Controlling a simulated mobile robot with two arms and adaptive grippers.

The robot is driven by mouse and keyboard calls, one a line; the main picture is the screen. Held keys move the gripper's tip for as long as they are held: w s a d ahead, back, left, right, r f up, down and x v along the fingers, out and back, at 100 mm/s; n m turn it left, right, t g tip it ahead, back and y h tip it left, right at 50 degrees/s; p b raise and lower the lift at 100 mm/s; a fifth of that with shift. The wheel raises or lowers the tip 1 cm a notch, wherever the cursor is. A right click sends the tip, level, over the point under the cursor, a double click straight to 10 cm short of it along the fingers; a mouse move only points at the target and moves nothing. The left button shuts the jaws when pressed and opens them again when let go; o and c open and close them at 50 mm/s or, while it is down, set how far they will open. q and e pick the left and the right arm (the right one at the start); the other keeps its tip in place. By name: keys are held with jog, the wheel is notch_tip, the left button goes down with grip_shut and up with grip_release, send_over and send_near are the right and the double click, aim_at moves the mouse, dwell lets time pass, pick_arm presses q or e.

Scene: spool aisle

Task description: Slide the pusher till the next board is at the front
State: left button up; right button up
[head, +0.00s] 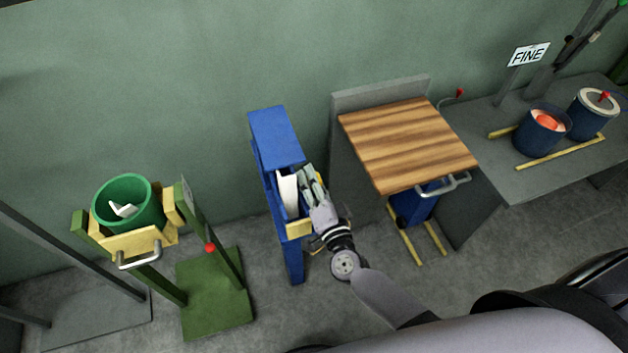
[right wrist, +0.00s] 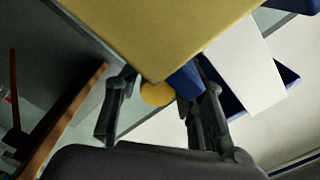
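A narrow blue holder (head: 275,138) stands against the wall in the head view, with a white board (head: 288,195) upright inside it. The white board also shows in the right wrist view (right wrist: 245,65). A yellow block (head: 299,228) is at the holder's near end; a large yellow face (right wrist: 165,30) fills the top of the right wrist view. A round yellow knob (right wrist: 157,93) shows between my right fingers. My right gripper (head: 309,180) is at the holder's right side, fingers apart. Which yellow part is the pusher, I cannot tell. My left gripper is out of view.
A wooden-topped stand (head: 405,145) with a metal handle is close on the right. A green stand with a green bucket (head: 130,203) is on the left. A grey bench (head: 540,175) with blue pots is far right. Floor shows between the stands.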

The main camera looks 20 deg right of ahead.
jog(key=shift+s+f, duration=0.1)
jog(key=shift+f, duration=0.1)
grip_shut()
jog(key=shift+d+f, duration=0.1)
jog(key=shift+s, duration=0.3)
jog(key=s, duration=0.3)
jog(key=shift+s+p, duration=0.3)
jog(key=shift+o, duration=1.9)
grip_release()
jog(key=shift+w+d, duration=0.1)
jog(key=shift+o, duration=0.2)
